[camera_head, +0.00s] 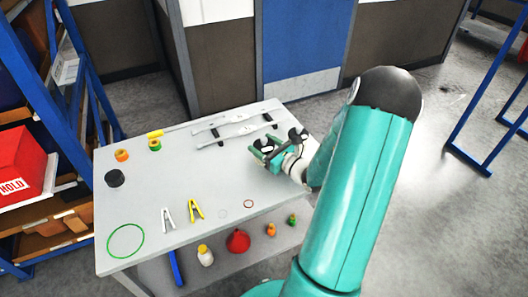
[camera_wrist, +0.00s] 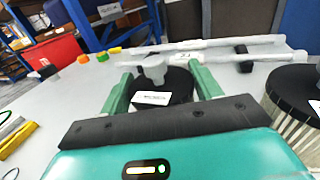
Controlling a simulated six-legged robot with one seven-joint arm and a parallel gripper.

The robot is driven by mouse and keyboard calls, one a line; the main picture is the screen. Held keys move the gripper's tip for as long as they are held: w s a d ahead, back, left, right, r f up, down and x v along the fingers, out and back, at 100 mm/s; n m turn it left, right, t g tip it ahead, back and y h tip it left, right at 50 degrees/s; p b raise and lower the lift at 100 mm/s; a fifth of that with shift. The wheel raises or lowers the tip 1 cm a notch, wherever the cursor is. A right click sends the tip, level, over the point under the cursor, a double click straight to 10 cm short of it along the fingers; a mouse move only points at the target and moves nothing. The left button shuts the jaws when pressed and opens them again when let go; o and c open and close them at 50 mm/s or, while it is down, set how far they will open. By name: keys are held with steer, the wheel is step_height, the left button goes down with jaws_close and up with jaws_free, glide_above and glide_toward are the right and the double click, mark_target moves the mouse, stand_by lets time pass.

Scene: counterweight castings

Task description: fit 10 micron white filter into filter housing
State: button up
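My gripper (camera_head: 268,152) is over the back right of the table, its two green fingers spread wide. In the wrist view the fingers (camera_wrist: 160,82) stand on either side of a black round cap (camera_wrist: 180,84) with a grey knob and a white label. I cannot tell whether they touch it, and its lower part is hidden. A pleated cream filter (camera_wrist: 293,127) with a black top stands to the right, cut off by the picture edge. In the head view its dark top (camera_head: 297,133) shows just beyond my gripper. I cannot pick out the filter housing for sure.
The grey table (camera_head: 150,200) holds two pale bars (camera_head: 235,123) on black supports behind my gripper. Yellow and white clamps (camera_head: 196,210), a green ring (camera_head: 125,240) and a black disc (camera_head: 115,178) lie to the left. The table's middle is clear. A lower shelf holds small bottles.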

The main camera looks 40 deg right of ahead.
steer(key=c, duration=0.4)
steer(key=shift+o, duration=0.2)
steer(key=shift+r, duration=0.1)
